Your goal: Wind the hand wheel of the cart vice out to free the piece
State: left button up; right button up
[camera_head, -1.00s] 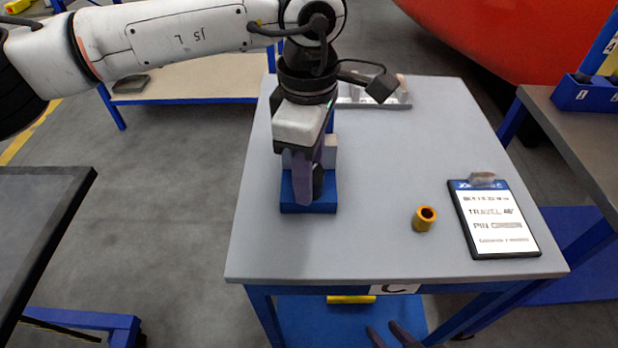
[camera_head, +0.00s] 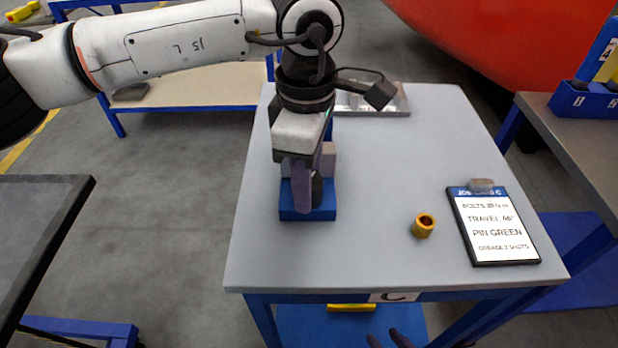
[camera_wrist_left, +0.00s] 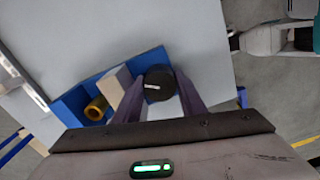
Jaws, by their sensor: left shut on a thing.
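The cart vice has a blue base (camera_head: 308,213) and pale grey jaws (camera_head: 328,158), and it stands on the left part of the grey cart top. Its black hand wheel (camera_wrist_left: 158,84) shows in the left wrist view between the fingers of my left gripper (camera_wrist_left: 157,100), which is shut on it. In the head view my left gripper (camera_head: 309,192) reaches down over the vice and hides much of it. A yellow ring-shaped piece (camera_wrist_left: 97,107) sits at the vice beside a pale jaw; its contact is unclear. My right gripper (camera_head: 388,340) shows only fingertips at the bottom edge, apart.
A yellow bushing (camera_head: 424,226) stands on the cart top (camera_head: 380,265), beside a clipboard (camera_head: 495,226). A grey metal tray (camera_head: 385,101) lies at the back. The middle of the cart top is clear. Another bench (camera_head: 575,140) stands at the right.

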pick_arm(q)
jog(key=shift+w+a+r, duration=0.1)
jog(key=shift+w+a, duration=0.15)
jog(key=shift+a, duration=0.1)
jog(key=o, duration=1.1)
jog(key=shift+c, duration=0.2)
notch_tip(320, 180, up, 10)
jog(key=shift+s+r, duration=0.2)
jog(key=shift+d, duration=0.1)
